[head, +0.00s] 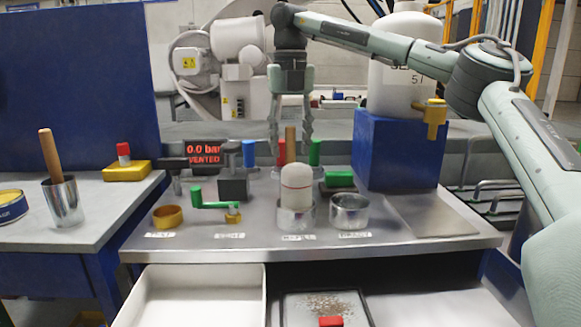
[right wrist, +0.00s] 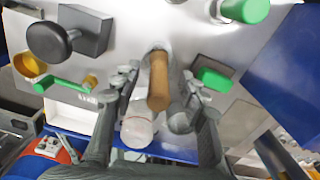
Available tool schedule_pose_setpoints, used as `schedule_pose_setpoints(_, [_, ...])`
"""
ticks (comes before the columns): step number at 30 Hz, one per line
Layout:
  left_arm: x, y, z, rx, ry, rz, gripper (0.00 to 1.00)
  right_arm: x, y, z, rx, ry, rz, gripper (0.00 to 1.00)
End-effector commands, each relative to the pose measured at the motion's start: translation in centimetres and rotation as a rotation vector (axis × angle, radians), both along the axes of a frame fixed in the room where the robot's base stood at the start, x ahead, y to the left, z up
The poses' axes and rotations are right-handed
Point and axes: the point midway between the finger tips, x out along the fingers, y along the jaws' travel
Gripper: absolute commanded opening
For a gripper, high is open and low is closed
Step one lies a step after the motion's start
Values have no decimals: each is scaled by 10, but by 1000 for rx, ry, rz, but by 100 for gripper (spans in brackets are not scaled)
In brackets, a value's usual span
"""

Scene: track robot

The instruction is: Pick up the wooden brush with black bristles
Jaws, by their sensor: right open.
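A wooden handle (head: 291,136) stands upright on the bench behind a white capsule-shaped piece. It also shows in the right wrist view (right wrist: 158,82), between the fingers and pointing toward the camera. A second wooden handle (head: 48,152) leans in a metal cup (head: 64,204) on the left table. No black bristles show on either, so I cannot tell which is the brush. My right gripper (head: 291,148) points down, open, with its fingers either side of the first handle; contact is not visible. It also shows in the right wrist view (right wrist: 157,76). My left gripper is not in view.
The white capsule-shaped piece (head: 297,180) sits in a metal ring, beside another metal ring (head: 350,213). A green-handled valve (head: 215,206) and green block (head: 338,179) stand nearby. A blue block (head: 397,150) is right. Open drawers (head: 190,300) lie below.

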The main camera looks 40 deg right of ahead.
Motion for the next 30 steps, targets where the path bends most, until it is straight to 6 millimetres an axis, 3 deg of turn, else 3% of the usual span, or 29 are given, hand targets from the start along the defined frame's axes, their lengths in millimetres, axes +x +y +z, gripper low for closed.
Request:
schedule_pose_setpoints(4, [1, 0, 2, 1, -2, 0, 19, 0, 0, -14, 1, 0, 0, 43])
schedule_pose_setpoints(11, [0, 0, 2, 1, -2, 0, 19, 0, 1, -16, 1, -2, 1, 43])
schedule_pose_setpoints(21, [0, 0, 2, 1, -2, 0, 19, 0, 1, -15, 1, -2, 1, 2])
schedule_pose_setpoints(30, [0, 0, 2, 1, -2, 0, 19, 0, 1, -15, 1, -2, 2, 0])
